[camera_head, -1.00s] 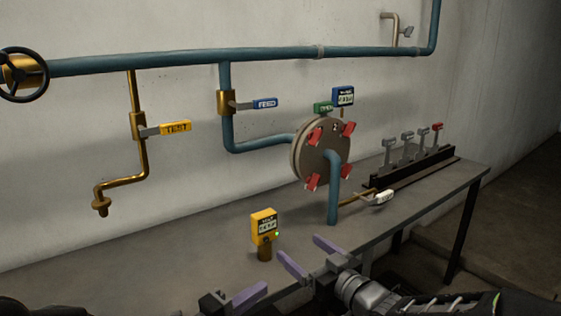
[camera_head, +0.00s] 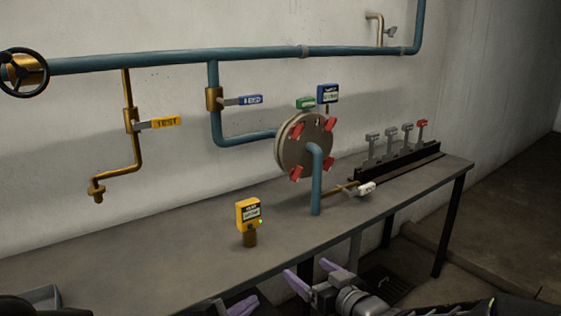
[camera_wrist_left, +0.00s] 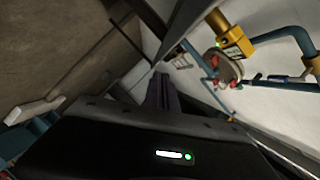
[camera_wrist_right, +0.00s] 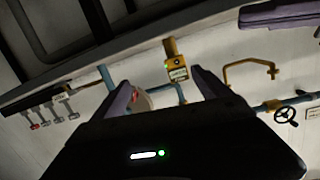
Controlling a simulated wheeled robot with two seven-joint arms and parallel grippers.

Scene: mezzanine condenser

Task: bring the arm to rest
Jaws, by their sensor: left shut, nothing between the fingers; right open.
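My right gripper (camera_head: 315,280) is open and empty in front of the bench's near edge in the head view. Its two purple fingers stand apart in the right wrist view (camera_wrist_right: 160,85). My left gripper (camera_head: 240,305) shows only partly at the bottom of the head view. In the left wrist view its fingers (camera_wrist_left: 163,90) are together with nothing between them. Neither gripper touches the bench or the fittings.
The grey bench (camera_head: 150,245) runs along the wall. A blue pipe (camera_head: 170,60) with valves crosses the wall.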

